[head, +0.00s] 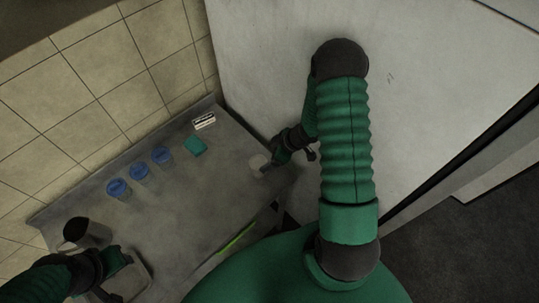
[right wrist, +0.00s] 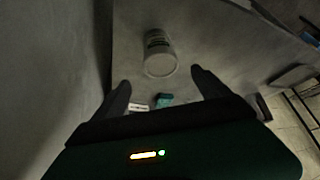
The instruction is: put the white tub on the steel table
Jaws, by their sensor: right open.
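The white tub (head: 257,161) is at the right end of the grey steel table (head: 190,215), close to the pale wall. My right gripper (head: 268,168) is right beside it, partly covering it. In the right wrist view the tub (right wrist: 160,55) shows a dark label and lies ahead of the open fingers (right wrist: 160,80), with nothing between them. It appears to stand on the table, apart from the fingertips. My left gripper (head: 118,275) is at the lower left; whether its jaws are open is unclear.
Several blue-lidded containers (head: 162,155) stand along the tiled wall. A teal box (head: 195,146) and a small white-and-black box (head: 205,121) are at the back. A dark pot (head: 88,233) and a shallow tray (head: 138,274) are near my left gripper. A green strip (head: 237,238) lies at the front edge. The table's middle is clear.

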